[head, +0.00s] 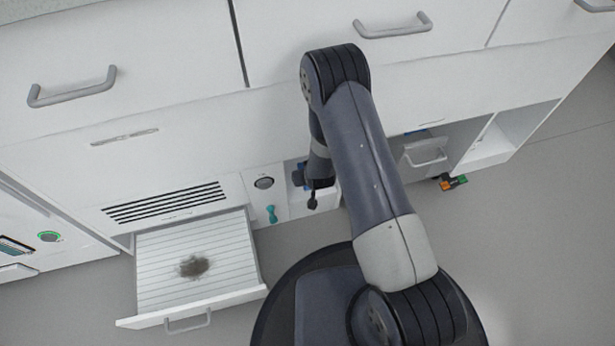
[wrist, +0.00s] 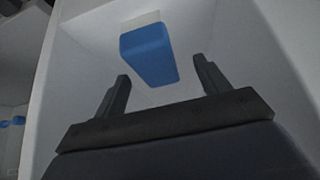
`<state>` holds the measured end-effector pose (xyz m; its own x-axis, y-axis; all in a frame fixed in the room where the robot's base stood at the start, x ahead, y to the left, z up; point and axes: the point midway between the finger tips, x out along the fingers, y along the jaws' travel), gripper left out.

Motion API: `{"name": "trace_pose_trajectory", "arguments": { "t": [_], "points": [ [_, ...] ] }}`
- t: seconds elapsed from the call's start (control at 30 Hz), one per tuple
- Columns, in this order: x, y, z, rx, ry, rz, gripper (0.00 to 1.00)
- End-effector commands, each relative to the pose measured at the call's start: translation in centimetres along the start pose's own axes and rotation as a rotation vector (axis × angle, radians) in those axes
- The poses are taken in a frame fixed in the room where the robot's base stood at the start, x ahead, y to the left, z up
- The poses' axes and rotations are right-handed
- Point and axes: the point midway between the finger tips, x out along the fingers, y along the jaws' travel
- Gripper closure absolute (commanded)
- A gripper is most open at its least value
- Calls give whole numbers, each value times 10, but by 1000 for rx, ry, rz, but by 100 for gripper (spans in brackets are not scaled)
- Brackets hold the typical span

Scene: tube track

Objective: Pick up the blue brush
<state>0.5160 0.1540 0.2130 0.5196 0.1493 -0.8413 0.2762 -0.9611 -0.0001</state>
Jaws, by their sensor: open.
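The blue brush (wrist: 148,55) is in the wrist view, with a blue body and a pale end at the top. It is inside a white-walled compartment. My gripper (wrist: 162,70) is open, its two dark fingers apart with the brush beyond and between their tips. I see no contact, and the gap in depth is hard to judge. In the head view my gripper (head: 313,197) is at a small white opening low in the cabinet front.
An open drawer (head: 255,262) holding a brown pile (head: 194,266) sticks out at left. A teal handle (head: 271,213) is left of my gripper. A grey bin (head: 425,155) and a black, orange and green object (head: 452,183) are at right. White compartment walls flank my gripper.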

Motion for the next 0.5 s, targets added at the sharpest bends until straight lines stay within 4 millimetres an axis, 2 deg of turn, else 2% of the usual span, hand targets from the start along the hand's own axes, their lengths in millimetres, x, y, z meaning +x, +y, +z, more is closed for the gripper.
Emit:
{"name": "trace_pose_trajectory", "arguments": {
  "t": [0.03,0.23,0.5],
  "points": [
    [12,2,4,1,1,1,29],
    [37,5,4,0,1,0,29],
    [43,5,2,0,-1,0,29]
  ]
}}
